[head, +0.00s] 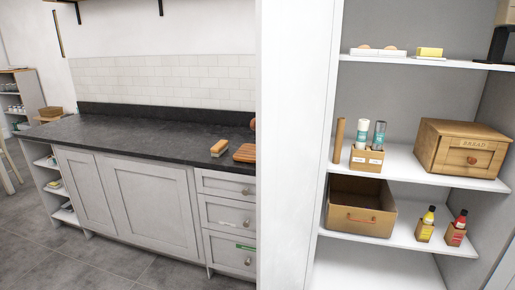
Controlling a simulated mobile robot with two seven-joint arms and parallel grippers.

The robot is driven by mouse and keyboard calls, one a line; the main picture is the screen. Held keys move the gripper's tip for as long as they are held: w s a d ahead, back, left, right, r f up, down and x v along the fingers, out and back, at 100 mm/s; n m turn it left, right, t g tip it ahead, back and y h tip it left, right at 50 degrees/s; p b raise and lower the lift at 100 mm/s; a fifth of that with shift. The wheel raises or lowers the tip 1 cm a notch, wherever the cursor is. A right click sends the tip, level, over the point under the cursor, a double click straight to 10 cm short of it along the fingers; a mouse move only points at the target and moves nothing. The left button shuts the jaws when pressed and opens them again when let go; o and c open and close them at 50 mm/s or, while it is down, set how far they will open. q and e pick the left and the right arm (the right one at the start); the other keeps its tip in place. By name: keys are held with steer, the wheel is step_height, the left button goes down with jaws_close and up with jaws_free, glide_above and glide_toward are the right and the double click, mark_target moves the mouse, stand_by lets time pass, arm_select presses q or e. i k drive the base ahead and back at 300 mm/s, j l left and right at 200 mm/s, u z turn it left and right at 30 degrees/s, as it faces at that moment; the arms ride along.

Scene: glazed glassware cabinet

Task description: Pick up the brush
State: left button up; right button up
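A small object that looks like a brush (219,148), tan-yellow on top with a darker lower part, lies on the dark countertop (130,135). It is near the right end of the visible counter, left of a brown wooden board (245,153). It is small in the picture, so its details are hard to tell. Neither of my grippers shows in the head view.
A tall white cabinet (295,150) stands close on the right and cuts off the counter. Its shelves hold a bread box (463,148), a wooden drawer box (360,207), shakers, bottles and a yellow block (429,52). Most of the countertop and the grey floor (130,265) are clear.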

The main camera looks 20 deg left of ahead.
mark_target(217, 150)
steer(key=i+j+z, duration=0.1)
steer(key=j+z, duration=0.2)
steer(key=z, duration=0.15)
steer(key=j+z, duration=0.85)
steer(key=j, duration=0.4)
steer(key=j+z, duration=0.15)
steer(key=j, duration=0.3)
steer(key=k+j+z, duration=0.1)
steer(key=j, duration=0.35)
steer(key=k+j, duration=0.1)
steer(key=j, duration=0.35)
steer(key=k+j, duration=0.1)
steer(key=j, duration=0.35)
steer(key=k+j+z, duration=0.1)
steer(key=j, duration=0.35)
steer(key=k+j, duration=0.15)
steer(key=j, duration=0.3)
